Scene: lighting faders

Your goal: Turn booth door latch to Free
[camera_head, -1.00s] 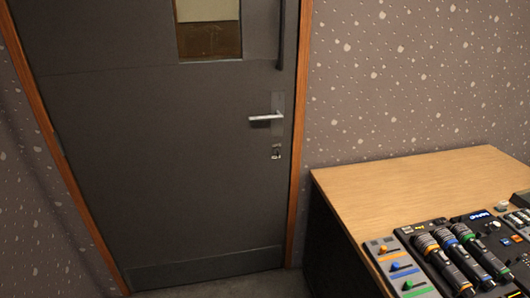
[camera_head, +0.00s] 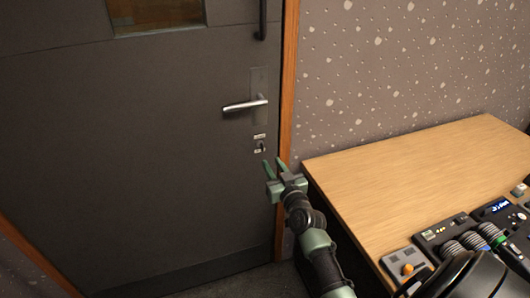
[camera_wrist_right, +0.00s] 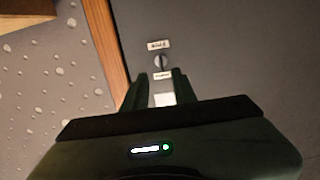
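The booth door (camera_head: 150,150) is dark grey and stands shut in its wooden frame. Its latch (camera_head: 262,146) is a small turn piece between two little labels, below the silver lever handle (camera_head: 246,105). In the right wrist view the latch (camera_wrist_right: 159,63) shows as a round piece with an upright bar, with a label above and one below; the label text is too small to read surely. My right gripper (camera_head: 273,168) is open and empty, just below the latch and apart from it. Its two fingers (camera_wrist_right: 161,84) point toward the latch in the wrist view. My left gripper is not in view.
A wooden desk (camera_head: 420,180) stands right of the door, close to my right arm. It carries a fader panel (camera_head: 408,262) and several microphones (camera_head: 470,245). A dark pull bar (camera_head: 262,20) is above the lever. Speckled wall (camera_head: 390,70) lies behind the desk.

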